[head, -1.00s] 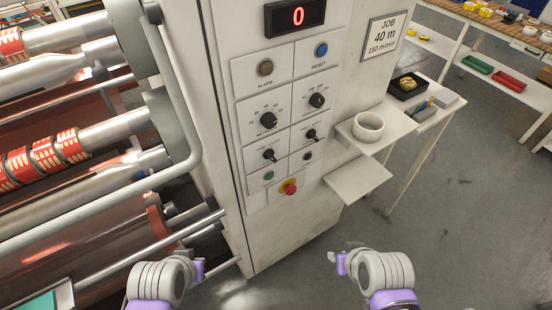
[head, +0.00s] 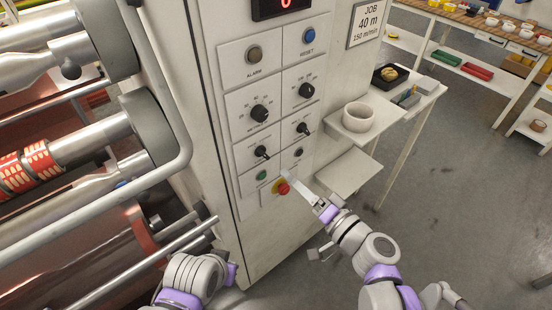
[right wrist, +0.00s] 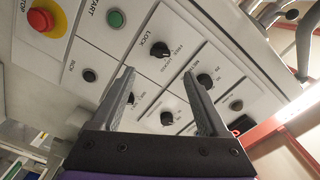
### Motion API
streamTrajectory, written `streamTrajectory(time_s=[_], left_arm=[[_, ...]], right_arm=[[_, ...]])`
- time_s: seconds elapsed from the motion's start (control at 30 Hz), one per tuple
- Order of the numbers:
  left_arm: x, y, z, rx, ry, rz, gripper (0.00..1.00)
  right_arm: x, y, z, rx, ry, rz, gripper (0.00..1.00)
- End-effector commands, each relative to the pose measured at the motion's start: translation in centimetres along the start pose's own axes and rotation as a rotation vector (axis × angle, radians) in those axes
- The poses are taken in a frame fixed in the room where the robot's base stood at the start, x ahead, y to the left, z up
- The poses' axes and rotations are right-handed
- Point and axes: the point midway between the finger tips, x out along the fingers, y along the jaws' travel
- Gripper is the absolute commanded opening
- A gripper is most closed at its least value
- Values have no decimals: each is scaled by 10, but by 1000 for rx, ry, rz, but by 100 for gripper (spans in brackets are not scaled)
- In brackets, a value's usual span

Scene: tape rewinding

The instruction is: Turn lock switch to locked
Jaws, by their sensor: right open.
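The lock switch (head: 261,153) is a small black knob on the grey-white control panel, just above the green start button (head: 262,174). It also shows in the right wrist view (right wrist: 160,50), under the word LOCK. Its exact setting is too small to read. My right gripper (head: 298,187) is in front of the lower panel, below and right of the lock switch. In the right wrist view its open, empty jaws (right wrist: 158,72) face the panel, with the switch beyond them. My left gripper (head: 231,274) is low in the head view; its fingers are not clear.
The red stop button (head: 282,188) on its yellow base is very close to my right fingertips. Other knobs, such as the upper-right one (head: 306,90), share the panel. A shelf with a white bowl (head: 358,117) stands right of the panel. Rollers and a metal rail (head: 180,130) are at left.

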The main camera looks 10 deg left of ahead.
Motion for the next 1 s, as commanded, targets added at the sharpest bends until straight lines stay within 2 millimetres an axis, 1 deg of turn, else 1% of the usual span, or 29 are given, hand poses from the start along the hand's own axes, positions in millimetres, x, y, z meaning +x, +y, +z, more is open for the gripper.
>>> streamTrajectory(time_s=[0.3, 0.4, 0.5, 0.6, 0.7, 0.93, 0.97, 1.0], left_arm=[[0, 0, 0, 0, 0, 0, 0], [0, 0, 0, 0, 0, 0, 0], [0, 0, 0, 0, 0, 0, 0], [0, 0, 0, 0, 0, 0, 0], [0, 0, 0, 0, 0, 0, 0], [0, 0, 0, 0, 0, 0, 0], [0, 0, 0, 0, 0, 0, 0], [0, 0, 0, 0, 0, 0, 0]], right_arm=[[60, -1, 1, 1, -5, -1, 78], [76, -1, 1, 0, -4, -1, 78], [88, 0, 1, 0, -3, 0, 78], [95, 0, 1, 0, -3, 0, 78], [98, 0, 1, 1, -3, 1, 78], [98, 0, 1, 0, -2, 1, 78], [98, 0, 1, 0, -2, 1, 74], [98, 0, 1, 0, -2, 1, 67]])
